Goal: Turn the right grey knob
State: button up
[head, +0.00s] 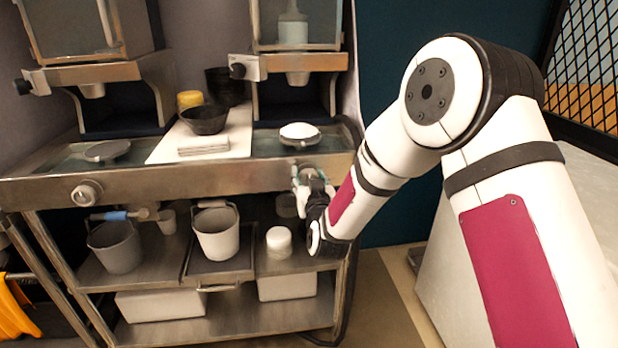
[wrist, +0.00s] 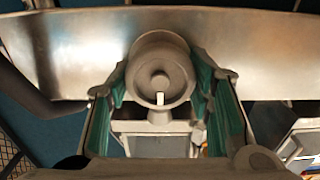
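The right grey knob (wrist: 160,72) is on the steel front panel of the counter. In the wrist view it is round, faces the camera and has a small white mark low on its face. My gripper (wrist: 160,78) has one green-padded finger on each side of the knob, with the tips close against its rim and no clear gap. In the head view my gripper (head: 308,180) is at the right end of the panel and largely covers this knob. The left grey knob (head: 86,194) is uncovered on the same panel, far to the left.
Buckets (head: 216,231) and a white round container (head: 279,242) stand on the shelf below. A black bowl (head: 205,120) and a plate with white contents (head: 299,131) are on the counter. A mesh barrier (head: 590,70) stands at the far right.

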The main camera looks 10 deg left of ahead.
jog(key=c, duration=0.4)
jog(key=shift+c, duration=0.2)
jog(key=m+b, duration=0.1)
jog(key=m, duration=0.1)
jog(key=m+b, duration=0.2)
jog(key=shift+w+d+f+b, duration=0.1)
jog(key=shift+d+f+b, duration=0.1)
jog(key=shift+b, duration=0.1)
jog(key=m+b, duration=0.4)
jog(key=m, duration=0.1)
jog(key=shift+f, duration=0.1)
jog(key=m+b, duration=0.5)
jog(key=shift+f, duration=0.1)
jog(key=m+b, duration=0.4)
jog(key=m, duration=0.1)
jog(key=shift+b, duration=0.4)
jog(key=shift+m, duration=0.4)
